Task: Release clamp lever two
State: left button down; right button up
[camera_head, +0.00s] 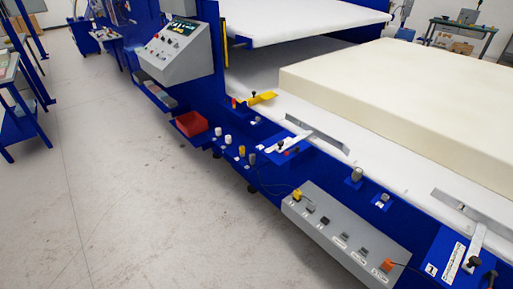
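Two clamp levers show along the blue machine edge. One pale clamp lever (300,139) with a black knob lies near the middle, beside a flat grey clamp bar (318,132). Another pale clamp lever (477,240) with a black knob is at the lower right, by a second grey bar (470,206) next to the foam. I cannot read which lever is number two. A thick cream foam block (400,95) lies on the white bed. Neither of my grippers is in view.
A grey button panel (345,235) runs along the machine front between the levers. A sloped control console (178,52) and a red bin (191,123) stand further left. A yellow part (262,98) sits on the edge. The grey floor (130,210) at left is clear.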

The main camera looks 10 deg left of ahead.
aim_at(296, 149)
jog(key=u, duration=0.05)
jog(key=k, duration=0.65)
jog(key=u, duration=0.4)
jog(key=i, duration=0.55)
jog(key=u, duration=0.55)
jog(key=i, duration=0.85)
jog(key=z, duration=0.5)
jog(key=i, duration=0.95)
jog(key=z, duration=0.7)
